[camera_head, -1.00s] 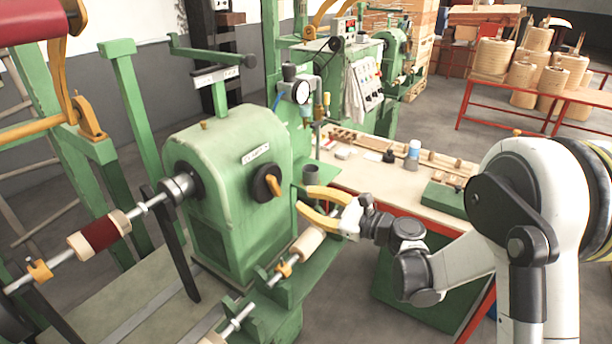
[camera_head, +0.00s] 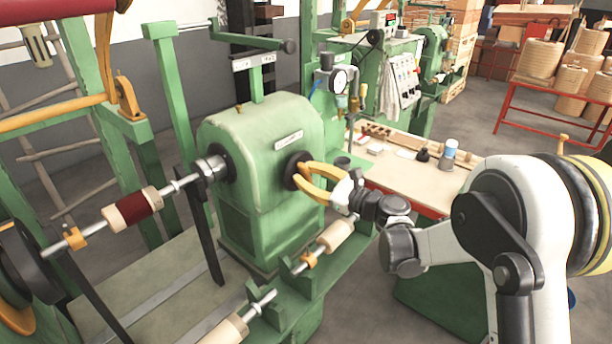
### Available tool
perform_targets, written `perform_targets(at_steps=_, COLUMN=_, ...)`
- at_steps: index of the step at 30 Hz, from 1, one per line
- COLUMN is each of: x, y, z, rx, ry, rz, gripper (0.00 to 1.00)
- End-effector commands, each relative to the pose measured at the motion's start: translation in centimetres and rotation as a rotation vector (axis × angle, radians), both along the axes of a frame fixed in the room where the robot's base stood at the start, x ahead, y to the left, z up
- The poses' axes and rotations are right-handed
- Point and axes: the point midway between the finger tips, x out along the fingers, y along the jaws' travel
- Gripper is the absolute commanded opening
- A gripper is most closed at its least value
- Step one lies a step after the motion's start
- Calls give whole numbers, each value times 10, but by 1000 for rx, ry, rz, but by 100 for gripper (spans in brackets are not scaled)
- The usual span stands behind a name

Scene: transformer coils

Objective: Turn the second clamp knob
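A black round knob (camera_head: 291,170) with an orange handle is on the face of the green rounded machine housing (camera_head: 247,158). My gripper (camera_head: 303,175) has orange-yellow fingers, which are parted, with their tips at the knob. They overlap the handle in this view and partly hide it, so I cannot tell whether they touch it. Two orange clamp pieces also show: one on the left shaft (camera_head: 75,238) and one on the lower right shaft (camera_head: 308,259). My gripper is apart from both.
A dark red coil (camera_head: 132,208) sits on the left shaft, with a dark upright bar (camera_head: 205,240) near the housing. A pale roller (camera_head: 336,234) lies below my gripper. A workbench (camera_head: 405,171) with small parts stands behind my arm.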

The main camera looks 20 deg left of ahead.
Motion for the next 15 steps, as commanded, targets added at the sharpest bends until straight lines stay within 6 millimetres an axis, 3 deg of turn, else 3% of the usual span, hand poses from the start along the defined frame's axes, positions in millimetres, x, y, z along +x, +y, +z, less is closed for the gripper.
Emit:
perform_targets(at_steps=3, x=0, y=0, z=0, rx=0, ry=0, rz=0, gripper=25)
perform_targets(at_steps=6, x=0, y=0, z=0, rx=0, ry=0, rz=0, gripper=0)
perform_targets(at_steps=15, x=0, y=0, z=0, rx=-5, ry=-12, rz=0, gripper=0)
